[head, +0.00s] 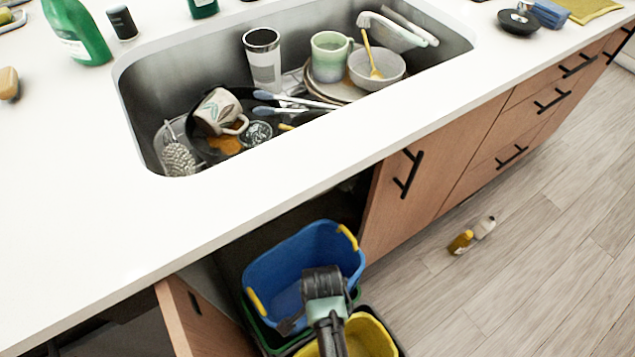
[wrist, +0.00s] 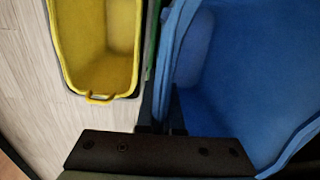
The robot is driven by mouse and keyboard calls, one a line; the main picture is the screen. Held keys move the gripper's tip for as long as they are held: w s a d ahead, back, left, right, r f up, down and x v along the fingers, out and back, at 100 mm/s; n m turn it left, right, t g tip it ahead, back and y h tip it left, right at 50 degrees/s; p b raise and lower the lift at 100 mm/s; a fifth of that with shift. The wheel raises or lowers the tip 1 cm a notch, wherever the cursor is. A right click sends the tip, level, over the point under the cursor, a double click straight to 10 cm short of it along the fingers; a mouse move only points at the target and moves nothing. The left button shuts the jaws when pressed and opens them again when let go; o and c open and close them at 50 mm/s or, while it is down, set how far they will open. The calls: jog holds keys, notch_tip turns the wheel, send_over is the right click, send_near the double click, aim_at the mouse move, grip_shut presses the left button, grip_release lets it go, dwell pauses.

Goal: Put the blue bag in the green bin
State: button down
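A blue, tub-shaped item with yellow handles (head: 290,262) is in the opened cabinet under the sink; it is the only large blue thing in view. I cannot tell whether it is a bag. The green bin (head: 268,337) shows as a rim below and around it; how deep the blue item sits is hidden. My gripper (head: 299,318) is at its near side. In the wrist view the fingers (wrist: 162,115) stand either side of the wall of the blue item (wrist: 245,70), with a narrow gap. Whether they clamp it is unclear. A green strip (wrist: 152,40) shows beside it.
A yellow bin (head: 370,335) stands close in front. The counter edge (head: 260,215) overhangs the cabinet, with an open door (head: 195,320) at left. Dishes fill the sink.

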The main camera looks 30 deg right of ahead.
jog(key=shift+f, duration=0.4)
jog(key=c, duration=1)
grip_release()
notch_tip(320, 180, up, 13)
jog(key=p, duration=0.4)
jog(key=shift+s, duration=0.3)
